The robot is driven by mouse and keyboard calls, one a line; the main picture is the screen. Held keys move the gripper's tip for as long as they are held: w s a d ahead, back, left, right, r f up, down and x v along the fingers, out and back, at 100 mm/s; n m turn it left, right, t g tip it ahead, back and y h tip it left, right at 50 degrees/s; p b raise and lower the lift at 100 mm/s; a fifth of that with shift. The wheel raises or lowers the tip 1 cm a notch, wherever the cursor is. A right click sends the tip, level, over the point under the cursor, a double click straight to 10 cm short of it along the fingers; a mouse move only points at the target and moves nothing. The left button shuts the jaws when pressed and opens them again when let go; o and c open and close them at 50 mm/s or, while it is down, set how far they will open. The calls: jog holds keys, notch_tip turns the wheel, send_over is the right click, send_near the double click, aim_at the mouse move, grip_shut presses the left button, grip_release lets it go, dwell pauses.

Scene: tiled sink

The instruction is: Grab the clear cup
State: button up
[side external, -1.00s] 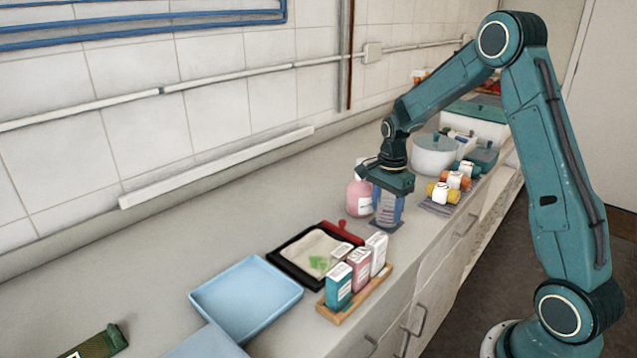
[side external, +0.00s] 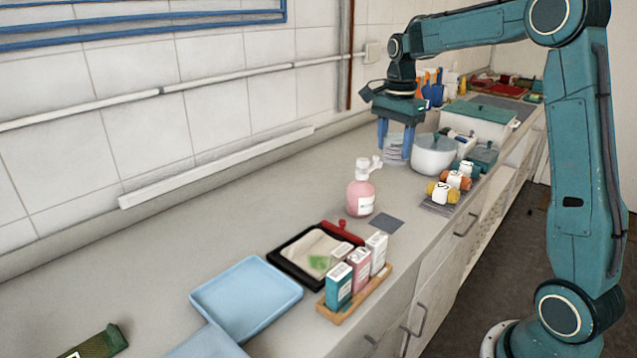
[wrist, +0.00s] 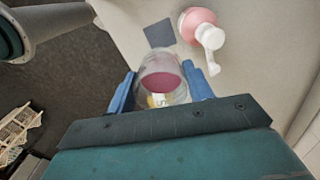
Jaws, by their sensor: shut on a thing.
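The clear cup (side external: 393,153) is between the two blue fingers of my gripper (side external: 396,143), toward the back of the counter, left of the white pot. In the wrist view the clear cup (wrist: 162,62) sits between the fingers of my gripper (wrist: 160,84), with a dark pink area showing through it. The gripper is shut on the cup. I cannot tell whether the cup's base touches the counter. The grey square mat (side external: 386,226) is bare, and it also shows in the wrist view (wrist: 159,33).
A pink pump bottle (side external: 361,196) stands beside the mat. A white pot (side external: 433,157) is close right of the cup. Small jars (side external: 443,193), a black tray (side external: 290,262), boxes on a wooden stand (side external: 340,312) and a blue tray (side external: 235,320) line the counter. The wall-side strip is clear.

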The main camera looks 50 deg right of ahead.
jog(key=shift+r, duration=1.3)
